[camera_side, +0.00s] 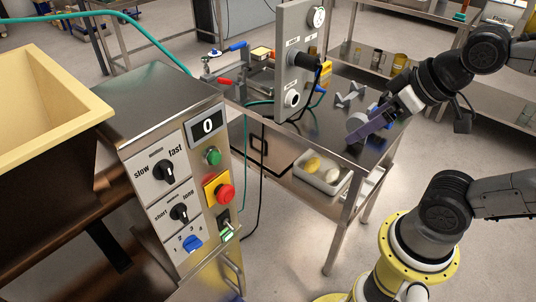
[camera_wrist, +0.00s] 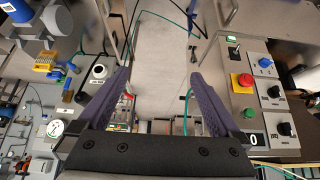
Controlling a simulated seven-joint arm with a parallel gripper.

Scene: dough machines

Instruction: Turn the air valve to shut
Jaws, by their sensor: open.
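Two lever handles that look like valve levers sit on the back of the steel bench, a red one (camera_side: 222,81) and a blue one (camera_side: 237,46). I cannot tell which is the air valve. The red lever lies near the dough machine's back edge, on metal fittings. An upright grey panel (camera_side: 292,62) with a gauge (camera_side: 317,17) and black knob (camera_side: 307,61) stands to their right. My gripper (camera_side: 358,135), with purple fingers, is over the bench's right part, apart from both levers. In the wrist view my gripper (camera_wrist: 160,77) is open, with nothing between its fingers.
The dough machine's control panel (camera_side: 175,190), with dials, a red button and a display reading 0, stands front left. Metal parts (camera_side: 350,95) lie on the bench beside my gripper. A white tray (camera_side: 322,178) sits on the lower shelf.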

